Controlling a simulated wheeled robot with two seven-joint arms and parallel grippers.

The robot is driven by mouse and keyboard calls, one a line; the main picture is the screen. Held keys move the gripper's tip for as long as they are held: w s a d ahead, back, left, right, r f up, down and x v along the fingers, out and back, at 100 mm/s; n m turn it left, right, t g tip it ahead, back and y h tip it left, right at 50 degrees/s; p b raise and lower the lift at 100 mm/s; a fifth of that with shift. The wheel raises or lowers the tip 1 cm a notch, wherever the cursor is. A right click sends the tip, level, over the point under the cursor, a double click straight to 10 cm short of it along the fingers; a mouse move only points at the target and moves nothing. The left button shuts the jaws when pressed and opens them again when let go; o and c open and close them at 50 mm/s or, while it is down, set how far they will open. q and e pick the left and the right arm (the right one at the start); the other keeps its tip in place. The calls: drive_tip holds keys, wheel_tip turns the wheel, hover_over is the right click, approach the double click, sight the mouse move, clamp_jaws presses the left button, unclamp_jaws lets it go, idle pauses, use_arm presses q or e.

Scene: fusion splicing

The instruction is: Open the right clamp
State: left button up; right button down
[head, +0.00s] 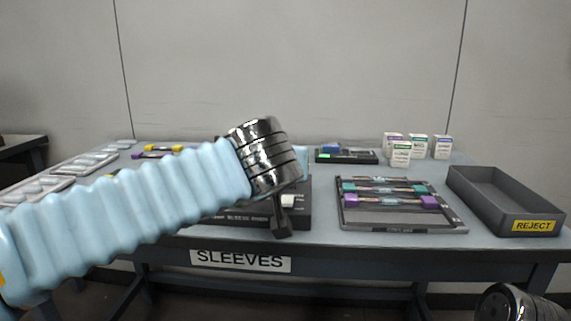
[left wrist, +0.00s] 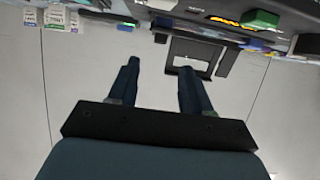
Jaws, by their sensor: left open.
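I cannot make out the right clamp in either view; my left arm covers the middle of the bench in the head view. A black unit (head: 304,213) with partly hidden lettering sits behind my left gripper (head: 282,222), with a small white piece (head: 288,201) beside the gripper. My left gripper points down in front of this unit. In the left wrist view my left gripper (left wrist: 160,66) has its two fingers apart with nothing between them. A green block (left wrist: 261,20) and a lit orange strip (left wrist: 226,21) show on dark equipment near that view's top. Only a dark metallic part of my right arm shows, at lower right.
A tray (head: 405,228) holds purple and teal holders. A grey REJECT bin (head: 477,194) stands at right. White boxes (head: 400,155) and a dark device (head: 346,155) with a green display are at the back. Pale trays (head: 62,175) lie at left. A SLEEVES label (head: 240,260) marks the front edge.

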use_arm(q)
drive_tip(key=p+x, duration=0.1)
drive_tip(key=x, duration=0.8)
drive_tip(key=shift+w+f, duration=0.1)
drive_tip(key=shift+w, duration=0.05)
use_arm(e)
drive_tip(key=shift+r, duration=0.65)
use_arm(q)
drive_tip(key=shift+c, duration=0.2)
